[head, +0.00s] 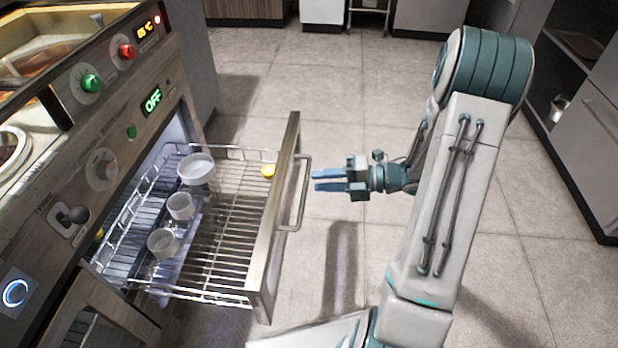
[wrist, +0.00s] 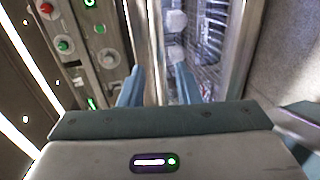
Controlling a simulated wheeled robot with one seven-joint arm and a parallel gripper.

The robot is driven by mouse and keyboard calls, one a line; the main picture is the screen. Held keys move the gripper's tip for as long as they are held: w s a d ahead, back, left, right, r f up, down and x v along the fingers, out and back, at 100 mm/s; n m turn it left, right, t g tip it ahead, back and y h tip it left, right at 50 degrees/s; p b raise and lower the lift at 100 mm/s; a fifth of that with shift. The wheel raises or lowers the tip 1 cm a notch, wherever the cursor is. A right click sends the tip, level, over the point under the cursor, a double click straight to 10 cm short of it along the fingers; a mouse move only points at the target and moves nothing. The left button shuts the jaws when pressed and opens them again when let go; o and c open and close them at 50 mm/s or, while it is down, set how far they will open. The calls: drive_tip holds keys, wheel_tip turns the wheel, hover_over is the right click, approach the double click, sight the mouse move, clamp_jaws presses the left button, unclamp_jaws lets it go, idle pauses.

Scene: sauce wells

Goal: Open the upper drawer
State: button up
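The upper drawer (head: 274,215) is a wire-rack drawer with a metal front, and it stands pulled well out from the cabinet. Its bar handle (head: 303,195) is on the outer face.
The control panel (head: 104,168) with knobs and lit displays is at the left, above the drawer. A lower front (head: 110,310) with a wood-like face is below it. Open tiled floor (head: 370,110) lies right of the drawer. Grey cabinets (head: 590,130) stand at the far right.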

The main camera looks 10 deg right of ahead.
drive_tip(key=p+v, duration=0.2)
drive_tip(key=v, duration=0.7)
drive_tip(key=shift+w+a, duration=0.1)
drive_tip(key=w+r+m+t+h+p, duration=0.4)
drive_tip(key=w+r+m+h+p, duration=0.3)
drive_tip(key=w+r, duration=0.4)
wheel_tip(320, 180, up, 15)
drive_tip(key=d+m+t+h+p, duration=0.2)
drive_tip(key=d+m+h+p, duration=0.1)
drive_tip(key=m+h+p, duration=0.5)
drive_tip(key=s+a+r+m+g+h+p, duration=0.1)
drive_tip(key=s+a+r+m+g+p, duration=0.2)
drive_tip(key=s+r+m+p, duration=0.35)
drive_tip(key=s+a+r+m+g+h+p, duration=0.1)
drive_tip(key=s+a+r+m+g+p, duration=0.15)
drive_tip(key=s+r+m+p, duration=0.45)
drive_tip(key=s+a+r+m+g+y+p, duration=0.2)
drive_tip(key=s+a, duration=0.5)
drive_tip(key=s, duration=0.4)
drive_tip(key=shift+r+m+g, duration=0.55)
drive_tip(key=shift+r+m, duration=0.2)
drive_tip(key=shift+m, duration=0.1)
drive_tip(key=shift+d, duration=0.1)
